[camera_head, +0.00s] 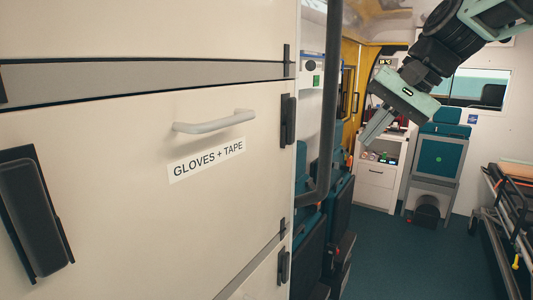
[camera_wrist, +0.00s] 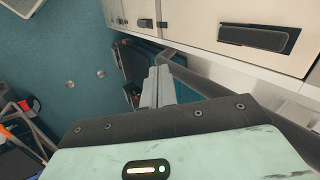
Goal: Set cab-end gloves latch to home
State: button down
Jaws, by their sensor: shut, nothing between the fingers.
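The cream gloves door (camera_head: 120,130) fills the left of the head view, with a "GLOVES + TAPE" label (camera_head: 207,160) and a pale bar handle (camera_head: 215,122). A large dark latch (camera_head: 36,215) sits in a black recess at its left, slightly tilted. A smaller dark latch-like fitting (camera_head: 288,120) is on its right edge. I cannot tell which is the cab-end one. My gripper (camera_head: 366,141) is shut and empty, in the air right of the door and apart from it. Its fingers (camera_wrist: 158,72) also show together in the wrist view, clear of a dark recessed latch (camera_wrist: 253,39).
A dark vertical pole (camera_head: 330,100) stands just right of the cabinet, between it and my gripper in the picture. Teal seats (camera_head: 340,205) are beyond it. A stretcher (camera_head: 510,215) is at the right. The teal floor (camera_head: 400,255) between is clear.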

jog(key=s+a+f+n+g+h+b, duration=0.1)
jog(key=s+a+f+n, duration=0.25)
jog(key=s+f, duration=0.3)
jog(key=s+a+f+n+g+h, duration=0.1)
jog(key=s+a+f+n, duration=0.1)
jog(key=s+a+f, duration=0.4)
jog(key=s+d+f+n+g+h+b, duration=0.1)
jog(key=s+d+f+n+h, duration=0.1)
jog(key=s+f+n, duration=0.5)
jog(key=s+f+h, duration=0.1)
jog(key=s+f, duration=0.4)
jog(key=s, duration=0.2)
jog(key=shift+f+b, duration=0.2)
jog(key=shift+b, duration=0.15)
jog(key=shift+w+a, duration=0.1)
